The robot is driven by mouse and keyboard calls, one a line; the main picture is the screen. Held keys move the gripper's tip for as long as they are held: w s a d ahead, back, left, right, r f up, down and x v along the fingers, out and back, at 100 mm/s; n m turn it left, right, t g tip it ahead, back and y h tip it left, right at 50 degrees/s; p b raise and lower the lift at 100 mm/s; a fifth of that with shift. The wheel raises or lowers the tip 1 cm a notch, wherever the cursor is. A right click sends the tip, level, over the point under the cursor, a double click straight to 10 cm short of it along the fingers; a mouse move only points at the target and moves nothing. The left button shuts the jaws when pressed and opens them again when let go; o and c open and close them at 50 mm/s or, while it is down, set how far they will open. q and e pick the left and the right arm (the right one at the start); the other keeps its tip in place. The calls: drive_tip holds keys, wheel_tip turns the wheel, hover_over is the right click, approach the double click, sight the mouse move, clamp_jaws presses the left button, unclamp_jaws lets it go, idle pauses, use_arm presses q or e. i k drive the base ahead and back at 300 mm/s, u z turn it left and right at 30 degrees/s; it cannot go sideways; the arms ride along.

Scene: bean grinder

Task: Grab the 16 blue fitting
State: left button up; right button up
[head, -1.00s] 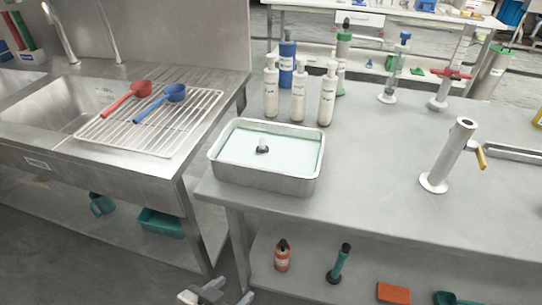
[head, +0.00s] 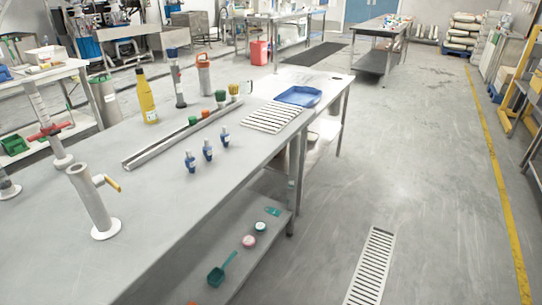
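Three small blue fittings stand in a row on the grey metal table: a left one (head: 190,161), a middle one (head: 208,150) and a right one (head: 225,137). Each has a pale label, but the numbers are too small to read, so I cannot tell which is the 16. They stand upright and apart, in front of a long metal channel (head: 180,138). Neither of my grippers shows in the head view now.
A steel post with a yellow handle (head: 91,202) stands on the table (head: 150,225) to the left. A yellow bottle (head: 147,98), a slatted rack (head: 271,117) and a blue tray (head: 298,96) stand farther back. The floor right of the table is open around a drain grate (head: 371,265).

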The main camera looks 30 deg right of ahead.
sight(191, 164)
drive_tip(key=z, duration=0.8)
drive_tip(key=k, duration=0.95)
drive_tip(key=z, duration=1.45)
drive_tip(key=i, duration=2.35)
drive_tip(key=u, duration=1.8)
drive_tip(key=i, duration=1.05)
drive_tip(key=u, duration=1.05)
